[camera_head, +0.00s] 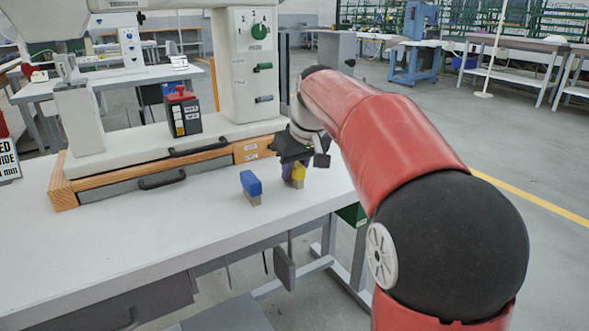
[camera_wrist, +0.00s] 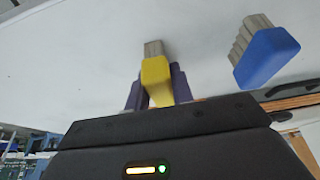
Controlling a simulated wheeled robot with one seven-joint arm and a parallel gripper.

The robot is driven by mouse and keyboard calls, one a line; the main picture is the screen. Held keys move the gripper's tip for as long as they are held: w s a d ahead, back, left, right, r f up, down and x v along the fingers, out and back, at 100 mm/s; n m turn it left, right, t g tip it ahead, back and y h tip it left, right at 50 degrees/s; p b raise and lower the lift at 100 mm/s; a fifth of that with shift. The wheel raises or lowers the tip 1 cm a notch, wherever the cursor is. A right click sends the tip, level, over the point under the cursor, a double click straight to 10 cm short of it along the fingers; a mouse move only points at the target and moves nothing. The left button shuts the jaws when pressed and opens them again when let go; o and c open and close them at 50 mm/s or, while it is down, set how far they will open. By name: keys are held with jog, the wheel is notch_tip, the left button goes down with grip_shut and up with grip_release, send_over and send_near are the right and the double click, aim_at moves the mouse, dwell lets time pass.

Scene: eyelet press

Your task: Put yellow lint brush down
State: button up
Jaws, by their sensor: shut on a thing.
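The yellow lint brush (camera_wrist: 157,78) has a yellow handle and a beige bristle end. It sits between the purple fingers of my gripper (camera_wrist: 157,88) in the wrist view, and the gripper is shut on it. My fingers partly hide the handle.
A blue brush (camera_head: 251,186) with a beige base stands on the table left of the yellow one; it also shows in the wrist view (camera_wrist: 265,57). The press (camera_head: 245,75) on a wooden drawer base stands behind. A red-topped black box (camera_head: 182,112) sits on it. The front tabletop is clear.

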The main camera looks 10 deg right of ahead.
jog(key=o, duration=0.9)
jog(key=shift+f, duration=0.15)
jog(key=shift+r, duration=0.3)
jog(key=p+v, duration=0.2)
jog(key=v, duration=0.9)
jog(key=s+f+m, duration=0.1)
jog(key=s+f, duration=0.5)
jog(key=s, duration=0.2)
jog(key=s+a+f+m+h, duration=0.1)
jog(key=s+f, duration=0.6)
jog(key=s, duration=0.1)
jog(key=s+f+m+t, duration=0.1)
jog(key=s+f, duration=0.6)
jog(key=s, duration=0.1)
jog(key=shift+s+a+m, duration=0.15)
jog(key=shift+s+m, duration=0.15)
jog(key=shift+s, duration=0.05)
